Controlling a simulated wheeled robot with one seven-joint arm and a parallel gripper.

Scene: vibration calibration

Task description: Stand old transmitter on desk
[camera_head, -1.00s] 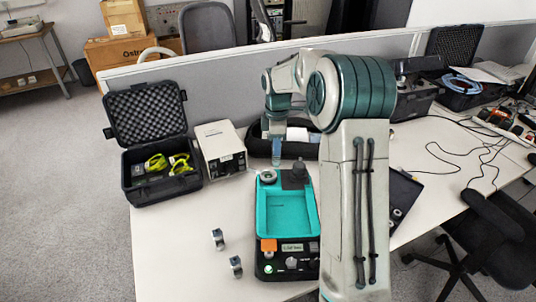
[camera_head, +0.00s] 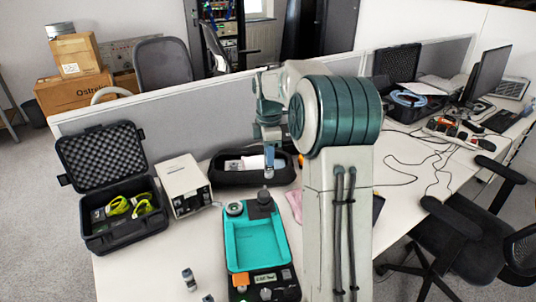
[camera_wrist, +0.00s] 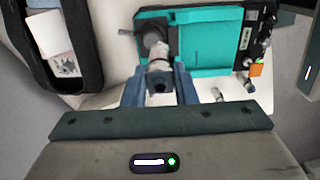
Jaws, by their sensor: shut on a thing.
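My gripper (camera_wrist: 160,76) is shut on a small metallic cylinder with a dark end, the old transmitter (camera_wrist: 160,63), in the wrist view. The blue fingers hide its sides. In the head view, my gripper (camera_head: 269,168) hangs above the desk, behind the calibrator; the held piece is too small to make out clearly there. The desk (camera_head: 160,262) is pale.
Two small metal cylinders (camera_head: 189,279) (camera_head: 208,298) stand on the desk left of the calibrator. An open black case (camera_head: 105,238), a white box (camera_head: 184,186) and a black soft pouch (camera_head: 230,177) line the back.

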